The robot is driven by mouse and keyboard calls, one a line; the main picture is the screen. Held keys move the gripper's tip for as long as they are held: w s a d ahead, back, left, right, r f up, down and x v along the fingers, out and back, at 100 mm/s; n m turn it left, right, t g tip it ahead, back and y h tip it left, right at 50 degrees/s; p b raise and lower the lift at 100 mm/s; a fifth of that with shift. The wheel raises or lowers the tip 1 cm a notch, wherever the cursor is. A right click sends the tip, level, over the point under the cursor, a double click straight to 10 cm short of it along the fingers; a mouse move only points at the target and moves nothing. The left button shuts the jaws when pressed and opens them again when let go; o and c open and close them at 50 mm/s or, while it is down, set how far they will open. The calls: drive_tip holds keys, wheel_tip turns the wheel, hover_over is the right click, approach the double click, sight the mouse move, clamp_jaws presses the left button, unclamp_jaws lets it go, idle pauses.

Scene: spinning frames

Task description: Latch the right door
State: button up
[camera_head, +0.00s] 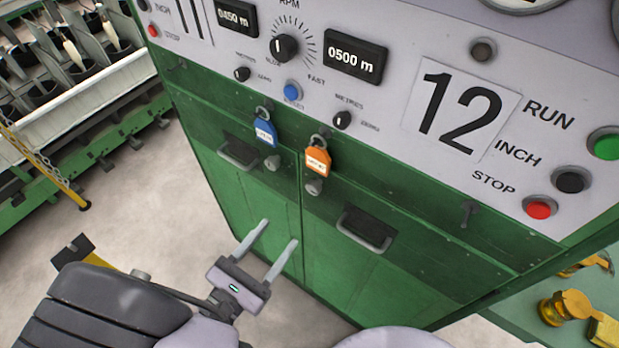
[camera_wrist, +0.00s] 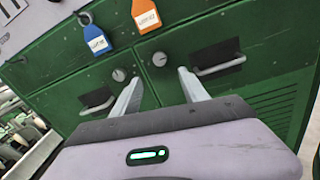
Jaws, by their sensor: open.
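The green right door (camera_head: 345,272) looks shut, flush beside the left door (camera_head: 235,200). It has a recessed black handle (camera_head: 367,230), also in the wrist view (camera_wrist: 219,62). A small round grey latch knob (camera_head: 314,187) sits at its upper left corner, also in the wrist view (camera_wrist: 159,59). Its exact turn is too small to tell. An orange tag (camera_head: 317,160) hangs just above that knob. My gripper (camera_head: 280,232) is open and empty, in front of the doors and below the knobs. In the wrist view its fingers (camera_wrist: 158,75) point toward the right knob, apart from it.
A blue tag (camera_head: 266,133) hangs above the left door's knob (camera_head: 271,162). Above is a grey control panel (camera_head: 400,110) with dials and buttons. Spinning machinery (camera_head: 70,100) stands at left, with a yellow bar and chain. Yellow items (camera_head: 570,307) lie at lower right.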

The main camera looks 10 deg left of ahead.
sight(311, 191)
drive_tip(key=x, duration=1.2)
drive_tip(key=shift+w+b, duration=0.35)
drive_tip(key=shift+c, duration=0.2)
clamp_jaws()
idle(0.4)
